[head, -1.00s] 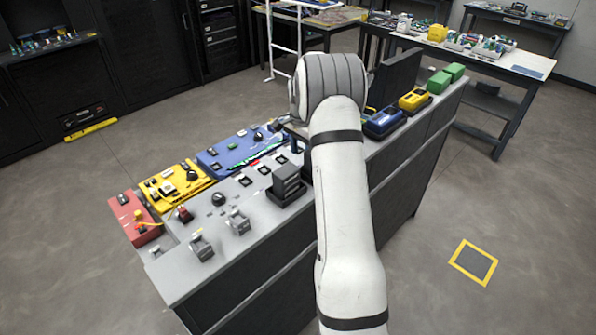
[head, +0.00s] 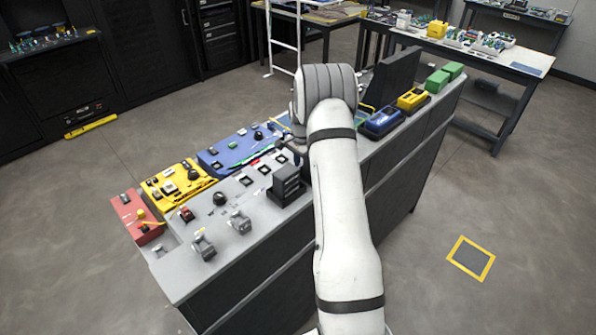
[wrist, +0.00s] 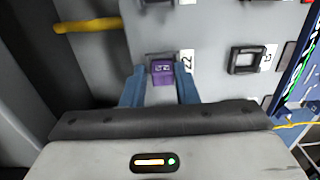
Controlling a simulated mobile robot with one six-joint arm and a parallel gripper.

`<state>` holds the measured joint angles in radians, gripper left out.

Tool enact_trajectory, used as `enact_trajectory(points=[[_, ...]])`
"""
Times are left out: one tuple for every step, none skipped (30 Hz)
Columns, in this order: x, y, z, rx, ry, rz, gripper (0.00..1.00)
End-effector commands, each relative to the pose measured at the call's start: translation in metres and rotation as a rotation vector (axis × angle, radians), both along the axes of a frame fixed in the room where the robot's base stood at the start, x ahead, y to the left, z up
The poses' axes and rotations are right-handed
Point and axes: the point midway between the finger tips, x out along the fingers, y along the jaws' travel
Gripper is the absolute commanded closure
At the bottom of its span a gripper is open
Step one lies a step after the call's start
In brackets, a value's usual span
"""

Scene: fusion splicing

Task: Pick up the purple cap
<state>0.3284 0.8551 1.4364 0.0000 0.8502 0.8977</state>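The purple cap (wrist: 162,70) shows in the wrist view, small and square-topped, at a dark square holder beside a white label reading 22. My gripper (wrist: 161,74) has its two blue fingers apart, one on each side of the cap. A narrow gap seems to show between each finger and the cap. Whether the fingertips reach down beside it is hard to tell. In the head view my arm hides the cap and the gripper.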

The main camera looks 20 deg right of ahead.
Motion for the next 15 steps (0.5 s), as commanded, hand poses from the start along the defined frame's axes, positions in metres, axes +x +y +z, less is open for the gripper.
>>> enact_trajectory(points=[[0.0001, 0.0001, 0.0001, 0.0, 0.0, 0.0, 0.77], [0.0, 0.0002, 0.0002, 0.0, 0.0, 0.0, 0.8], [0.0, 0.0002, 0.0001, 0.0, 0.0, 0.0, 0.83], [0.0, 0.0002, 0.0001, 0.0, 0.0, 0.0, 0.86], [0.0, 0.0003, 0.0001, 0.0, 0.0, 0.001, 0.88], [-0.0001, 0.0003, 0.0, 0.0, 0.001, 0.001, 0.91], [-0.0002, 0.0003, 0.0, 0.0, 0.001, 0.001, 0.94], [-0.0002, 0.0003, -0.0001, 0.0, 0.001, 0.001, 0.96], [-0.0003, 0.0004, -0.0001, 0.001, 0.001, 0.001, 1.0], [-0.0004, 0.0004, -0.0001, 0.001, 0.001, 0.001, 1.0], [-0.0004, 0.0004, -0.0002, 0.001, 0.001, 0.001, 1.0], [-0.0005, 0.0005, -0.0002, 0.0, 0.002, 0.001, 1.0], [-0.0005, 0.0005, -0.0002, 0.0, 0.002, 0.001, 1.0], [-0.0005, 0.0005, -0.0003, 0.0, 0.002, 0.001, 1.0], [-0.0006, 0.0005, -0.0003, 0.0, 0.002, 0.001, 1.0]])
